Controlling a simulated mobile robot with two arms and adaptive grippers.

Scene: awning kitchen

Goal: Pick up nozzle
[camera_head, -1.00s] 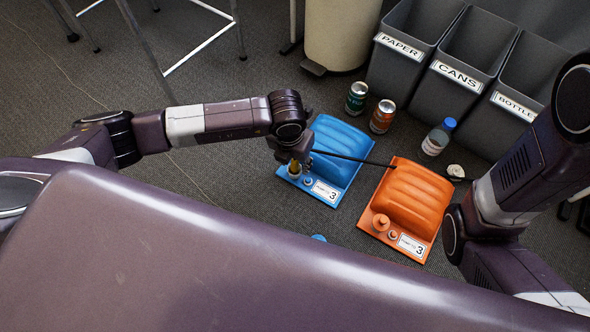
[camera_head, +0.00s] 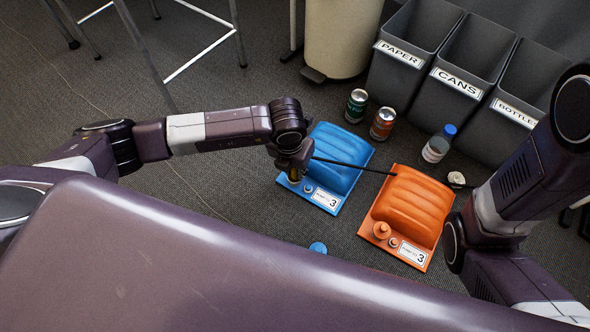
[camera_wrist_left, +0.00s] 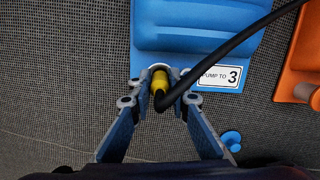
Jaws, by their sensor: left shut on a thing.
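The yellow nozzle (camera_wrist_left: 160,82) is between the fingertips of my left gripper (camera_wrist_left: 160,76) in the left wrist view, with a black hose bending away from it to the upper right. My left gripper is shut on it. In the head view this gripper (camera_head: 294,180) is at the near left corner of the blue pump (camera_head: 340,158), and little of the nozzle shows. I cannot tell whether the nozzle is clear of the pump. My right arm is at the right; its gripper is not in view.
An orange pump (camera_head: 412,208) lies right of the blue one; the hose (camera_head: 350,163) runs toward it. A small blue cap (camera_head: 318,247) is on the floor nearer me. Two cans (camera_head: 356,105) (camera_head: 382,123), a bottle (camera_head: 437,144) and labelled bins (camera_head: 462,68) stand behind.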

